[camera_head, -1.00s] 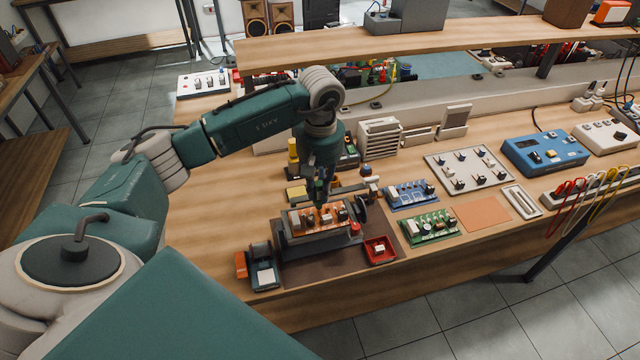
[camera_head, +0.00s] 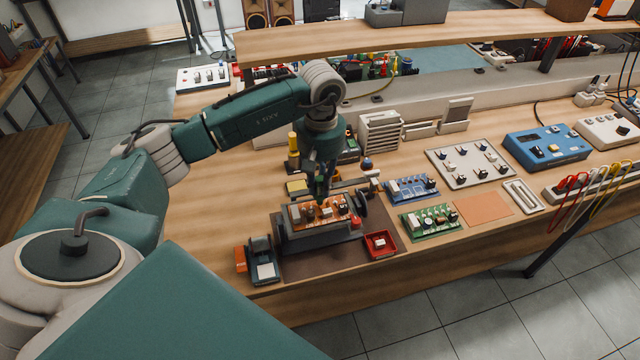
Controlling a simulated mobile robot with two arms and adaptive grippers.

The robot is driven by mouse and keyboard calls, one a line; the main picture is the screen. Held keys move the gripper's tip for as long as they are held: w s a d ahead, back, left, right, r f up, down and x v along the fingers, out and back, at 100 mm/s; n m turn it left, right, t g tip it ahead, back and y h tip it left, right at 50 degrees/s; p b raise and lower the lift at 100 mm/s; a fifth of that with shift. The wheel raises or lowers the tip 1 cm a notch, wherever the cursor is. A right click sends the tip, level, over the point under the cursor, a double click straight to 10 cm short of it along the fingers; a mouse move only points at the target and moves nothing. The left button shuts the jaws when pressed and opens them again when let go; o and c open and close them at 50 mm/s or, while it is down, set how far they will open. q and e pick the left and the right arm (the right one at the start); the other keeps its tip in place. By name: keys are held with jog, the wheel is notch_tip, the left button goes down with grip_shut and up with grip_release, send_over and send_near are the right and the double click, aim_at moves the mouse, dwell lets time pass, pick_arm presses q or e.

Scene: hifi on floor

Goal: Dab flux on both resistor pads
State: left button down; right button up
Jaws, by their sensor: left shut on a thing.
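An orange circuit board (camera_head: 303,217) with small parts on it is held in a dark board holder (camera_head: 318,242) near the table's front edge. My left gripper (camera_head: 323,188) points down over the back of the board, shut on a thin tool that is mostly hidden by the fingers. Whether its tip touches the board is too small to tell. The resistor pads cannot be made out at this size. My right gripper is not in view.
A red tray (camera_head: 381,244) stands right of the holder, and a dark box (camera_head: 263,262) stands left of it. Blue (camera_head: 411,189) and green (camera_head: 431,220) boards lie to the right. A yellow-topped bottle (camera_head: 293,144) stands behind.

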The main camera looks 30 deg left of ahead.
aim_at(320, 178)
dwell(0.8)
pick_arm(q)
jog(key=shift+f+b, duration=0.4)
jog(key=shift+b, duration=0.25)
dwell(1.8)
jog(key=shift+r, duration=0.1)
jog(key=shift+r, duration=0.7)
jog(key=shift+r+p, duration=0.9)
jog(key=shift+r, duration=0.6)
jog(key=shift+f, duration=0.2)
